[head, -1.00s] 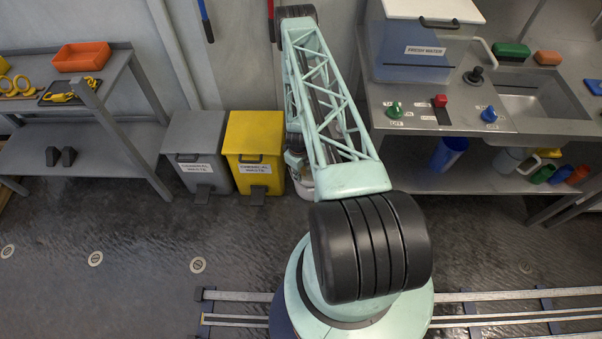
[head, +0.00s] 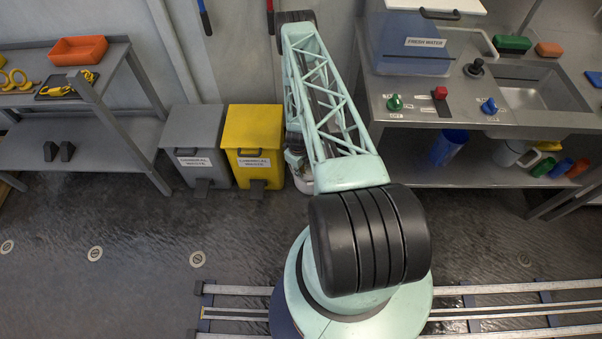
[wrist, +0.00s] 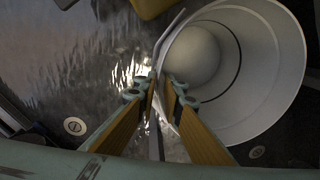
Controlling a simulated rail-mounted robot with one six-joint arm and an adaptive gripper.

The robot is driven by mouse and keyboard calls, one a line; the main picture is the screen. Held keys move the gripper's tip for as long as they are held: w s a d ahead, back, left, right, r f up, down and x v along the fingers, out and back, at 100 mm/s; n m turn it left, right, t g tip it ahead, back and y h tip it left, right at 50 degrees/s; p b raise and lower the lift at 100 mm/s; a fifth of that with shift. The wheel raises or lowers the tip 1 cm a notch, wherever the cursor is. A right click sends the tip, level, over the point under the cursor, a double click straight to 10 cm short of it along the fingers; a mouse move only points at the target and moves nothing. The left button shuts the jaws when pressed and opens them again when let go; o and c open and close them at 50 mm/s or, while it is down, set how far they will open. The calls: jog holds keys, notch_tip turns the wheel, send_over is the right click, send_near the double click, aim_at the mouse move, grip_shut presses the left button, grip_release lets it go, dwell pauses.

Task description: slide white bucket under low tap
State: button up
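The white bucket (wrist: 270,70) fills the right of the wrist view, its open mouth facing the camera. My gripper (wrist: 160,82) is at the left edge of its rim, with the fingertips close together on either side of the thin wall. It looks shut on that rim. In the head view only a small pale part of the bucket (head: 303,184) shows beside the yellow bin, behind my arm. I cannot pick out which fitting is the low tap. A bench with a sink (head: 540,97) stands at the right, with green (head: 394,103), red (head: 440,92) and blue (head: 489,105) controls.
A yellow bin (head: 254,138) and a grey bin (head: 194,140) stand left of the bucket. The bench's lower shelf (head: 470,174) holds a blue container (head: 448,147) and several cups. A shelf unit (head: 85,130) is at far left. The floor in front is clear.

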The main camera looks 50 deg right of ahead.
grip_shut()
jog(key=shift+s+d, duration=0.1)
jog(key=shift+d, duration=0.05)
jog(key=shift+s+d, duration=0.35)
jog(key=shift+d, duration=0.15)
jog(key=shift+c, duration=0.5)
grip_release()
jog(key=o, duration=0.5)
jog(key=shift+r, duration=0.2)
